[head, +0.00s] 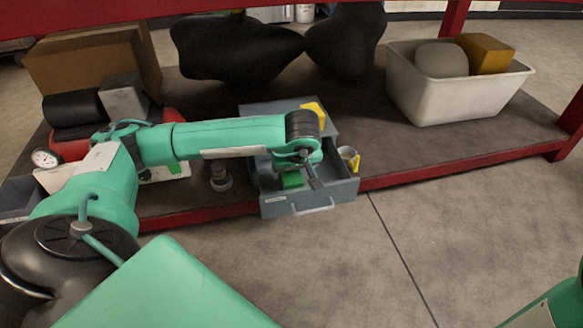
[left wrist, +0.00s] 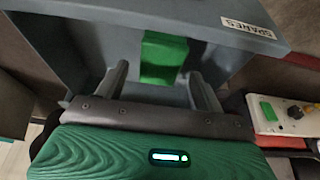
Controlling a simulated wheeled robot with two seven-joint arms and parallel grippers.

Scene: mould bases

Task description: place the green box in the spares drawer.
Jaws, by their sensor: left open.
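The spares drawer (head: 300,205) is a grey-blue drawer pulled open from a small cabinet (head: 260,110). Its front, with the SPARES label, also shows in the left wrist view (left wrist: 247,28). The green box (head: 291,181) is inside the drawer, partly hidden by my left arm in the head view. In the left wrist view the green box (left wrist: 163,58) shows just beyond and between the fingers. My left gripper (left wrist: 158,72) is open and empty over the drawer, its fingers apart from the box. My right gripper is out of view.
A yellow object (head: 314,113) lies on the cabinet top. A mug (head: 348,158) stands right of the drawer. A white bin (head: 455,98) holds a grey and a yellow item. A panel with a green switch (left wrist: 285,115) is beside the drawer. Floor in front is clear.

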